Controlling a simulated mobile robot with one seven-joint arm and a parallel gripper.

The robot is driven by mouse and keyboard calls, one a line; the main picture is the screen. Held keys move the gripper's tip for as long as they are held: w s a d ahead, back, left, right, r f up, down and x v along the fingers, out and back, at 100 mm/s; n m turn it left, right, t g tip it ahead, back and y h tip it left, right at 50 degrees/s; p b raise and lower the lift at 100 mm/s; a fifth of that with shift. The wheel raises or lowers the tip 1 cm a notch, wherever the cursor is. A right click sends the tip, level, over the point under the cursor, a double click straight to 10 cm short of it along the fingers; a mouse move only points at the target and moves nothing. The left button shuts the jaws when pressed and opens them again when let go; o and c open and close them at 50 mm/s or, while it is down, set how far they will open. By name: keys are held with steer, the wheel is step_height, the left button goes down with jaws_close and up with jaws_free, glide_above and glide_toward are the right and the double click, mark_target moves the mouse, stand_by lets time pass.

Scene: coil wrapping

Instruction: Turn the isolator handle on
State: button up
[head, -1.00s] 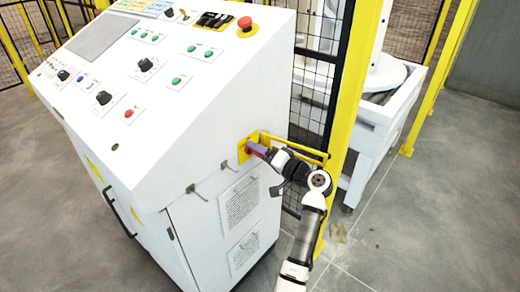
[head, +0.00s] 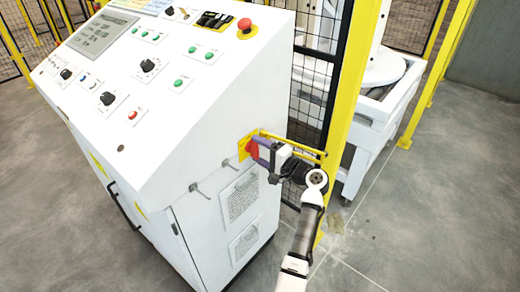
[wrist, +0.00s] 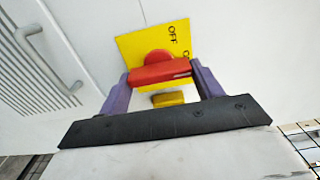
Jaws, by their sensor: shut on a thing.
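The red isolator handle (wrist: 160,72) sits on a yellow plate (wrist: 138,45) in the wrist view. The plate reads OFF, and a second label starting with O is partly hidden by the handle. In the head view the handle (head: 253,149) is on the side of the white cabinet (head: 225,125). My gripper (head: 262,150) is at the plate, its purple fingers on either side of the handle. In the wrist view my gripper (wrist: 161,80) is shut on the handle, which lies across between the fingertips. The plate looks tilted relative to the fingers.
A yellow rail (head: 295,143) runs just above my gripper towards a yellow post (head: 350,110) and mesh fence. Two small hooks (head: 196,189) stick out of the cabinet below left. A red stop button (head: 244,24) is on the panel top. Floor at right is open.

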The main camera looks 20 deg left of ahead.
stand_by(0.3)
steer(key=o, duration=0.7)
steer(key=b+v, duration=0.3)
steer(key=v, duration=1.1)
steer(key=shift+b, duration=0.4)
